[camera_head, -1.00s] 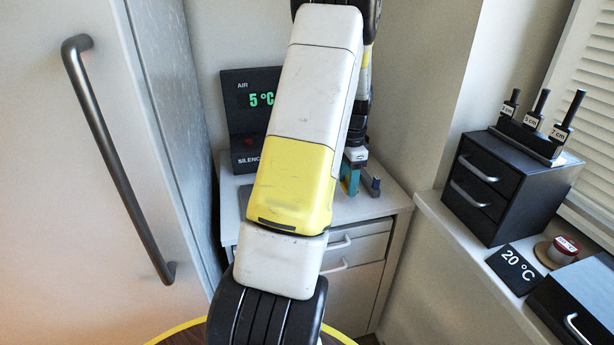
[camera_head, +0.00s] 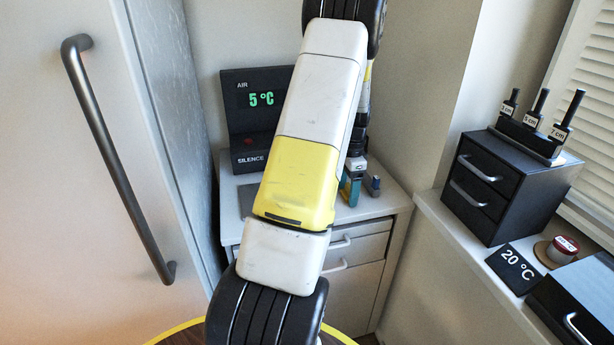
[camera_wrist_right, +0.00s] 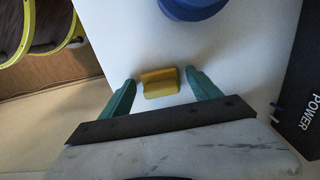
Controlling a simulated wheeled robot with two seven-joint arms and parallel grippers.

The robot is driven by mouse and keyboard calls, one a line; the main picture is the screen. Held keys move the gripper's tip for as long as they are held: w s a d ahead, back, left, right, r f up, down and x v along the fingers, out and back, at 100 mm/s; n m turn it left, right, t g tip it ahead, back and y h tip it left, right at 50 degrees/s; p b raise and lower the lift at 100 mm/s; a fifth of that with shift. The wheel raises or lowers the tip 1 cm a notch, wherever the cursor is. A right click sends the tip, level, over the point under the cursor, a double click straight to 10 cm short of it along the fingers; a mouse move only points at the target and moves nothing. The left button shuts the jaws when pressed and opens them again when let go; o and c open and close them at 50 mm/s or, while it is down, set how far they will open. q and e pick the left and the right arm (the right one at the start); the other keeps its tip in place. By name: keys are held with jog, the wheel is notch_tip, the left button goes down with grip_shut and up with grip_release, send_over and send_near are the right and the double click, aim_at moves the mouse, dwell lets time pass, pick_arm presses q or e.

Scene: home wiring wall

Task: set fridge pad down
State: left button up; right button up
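A small yellow block-like piece (camera_wrist_right: 160,83), which may be the fridge pad, is between the fingertips of my right gripper (camera_wrist_right: 161,80) in the right wrist view. Narrow gaps show between it and both teal fingers, so the gripper looks open around it. White surface shows behind the piece; I cannot tell whether it touches that surface. In the head view my right gripper (camera_head: 350,189) is low over the back right of the white cabinet top (camera_head: 385,205), partly hidden by my arm. The yellow piece cannot be made out there. My left gripper is not in view.
A black unit with a green 5 °C display (camera_head: 261,99) stands behind my arm. A small blue-grey block (camera_head: 373,186) is beside the gripper. The fridge door with its long handle (camera_head: 118,160) is left. A black drawer box (camera_head: 505,185) stands on the right ledge.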

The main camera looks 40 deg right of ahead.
aim_at(348, 187)
jog(key=shift+r, duration=0.1)
notch_tip(348, 187, up, 12)
dwell(0.6)
dwell(0.4)
